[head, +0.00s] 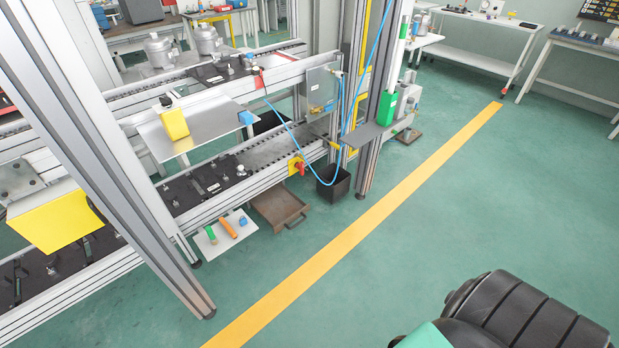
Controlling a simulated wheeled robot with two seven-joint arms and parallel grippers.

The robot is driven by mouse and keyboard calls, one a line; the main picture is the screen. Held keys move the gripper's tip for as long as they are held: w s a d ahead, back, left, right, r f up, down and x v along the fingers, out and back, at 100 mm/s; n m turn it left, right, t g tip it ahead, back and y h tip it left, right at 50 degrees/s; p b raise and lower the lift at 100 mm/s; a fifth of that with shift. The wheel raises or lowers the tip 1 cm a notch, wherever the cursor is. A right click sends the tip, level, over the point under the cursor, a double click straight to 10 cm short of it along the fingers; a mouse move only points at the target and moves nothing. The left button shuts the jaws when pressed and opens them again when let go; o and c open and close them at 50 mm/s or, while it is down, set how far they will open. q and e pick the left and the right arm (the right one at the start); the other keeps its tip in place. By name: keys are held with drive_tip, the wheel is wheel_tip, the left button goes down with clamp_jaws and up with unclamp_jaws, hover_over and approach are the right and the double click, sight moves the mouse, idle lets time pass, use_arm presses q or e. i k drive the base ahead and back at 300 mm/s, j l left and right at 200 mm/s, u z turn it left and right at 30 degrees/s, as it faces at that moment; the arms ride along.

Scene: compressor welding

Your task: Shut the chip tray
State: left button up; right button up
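The chip tray (279,204) appears to be the shallow brown metal tray low under the conveyor frame, near the floor. It sticks out from under the frame towards the aisle, so it stands open. Its handle (296,220) is on the front wall, facing the aisle. The inside looks empty from here, and its back end is partly hidden under the frame. Neither of my gripper's fingers shows in this view, and nothing touches the tray.
A black bin (333,186) stands right of the tray. A small white shelf (225,232) with coloured tools is to its left. A slanted grey post (110,150) rises at the left. Green floor (430,210) beyond the yellow line (370,230) is clear.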

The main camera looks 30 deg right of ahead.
sight(277, 206)
drive_tip(key=z, duration=0.85)
